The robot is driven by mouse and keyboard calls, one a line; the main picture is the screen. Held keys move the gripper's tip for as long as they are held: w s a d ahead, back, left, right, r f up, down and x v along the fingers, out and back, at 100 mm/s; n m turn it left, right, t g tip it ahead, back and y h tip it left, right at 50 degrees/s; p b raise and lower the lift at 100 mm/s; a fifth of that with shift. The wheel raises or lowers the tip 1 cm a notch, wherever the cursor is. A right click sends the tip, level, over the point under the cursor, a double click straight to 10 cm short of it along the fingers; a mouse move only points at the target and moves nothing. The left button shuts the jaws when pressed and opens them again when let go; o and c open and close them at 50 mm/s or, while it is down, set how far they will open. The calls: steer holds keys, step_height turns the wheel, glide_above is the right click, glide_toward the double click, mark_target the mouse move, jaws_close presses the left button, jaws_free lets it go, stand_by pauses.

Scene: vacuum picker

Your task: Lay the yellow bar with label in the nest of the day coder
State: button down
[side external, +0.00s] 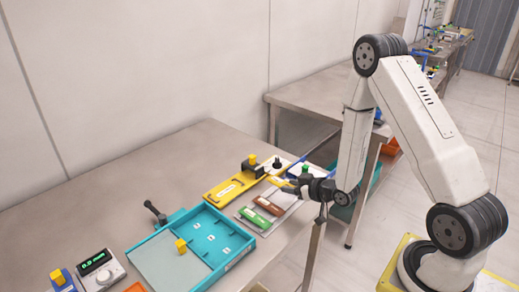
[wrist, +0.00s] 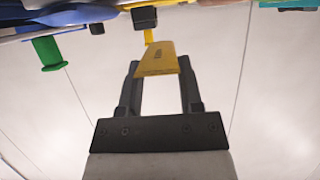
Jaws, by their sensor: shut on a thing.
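My gripper (wrist: 158,72) is shut on the yellow bar (wrist: 156,60) in the wrist view. The bar lies across between the two fingertips, with dark marks on its visible face. In the side view the bar (side external: 279,182) shows just left of my gripper (side external: 289,187), close beside the yellow fixture (side external: 222,190) that looks to be the day coder. This fixture is a long yellow plate with a white label, a black block and a yellow cube on top. Its nest cannot be made out. The black block (wrist: 145,17) also seems to show beyond the bar in the wrist view.
A pale tray (side external: 246,221) holds a green bar (side external: 257,216) and an orange-brown bar (side external: 270,206) in front of the fixture. A teal box (side external: 243,258) with a yellow cube stands to the left. A green knob (wrist: 48,53) is at the wrist view's left.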

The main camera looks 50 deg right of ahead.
mark_target(291, 203)
steer(key=shift+f, duration=0.25)
steer(key=shift+f, duration=1.9)
steer(key=shift+f, duration=0.15)
steer(key=shift+c, duration=1.3)
jaws_free()
steer(key=shift+s, duration=0.15)
steer(key=shift+v, duration=3.8)
steer(key=shift+w+a, duration=0.15)
steer(key=shift+w, duration=0.05)
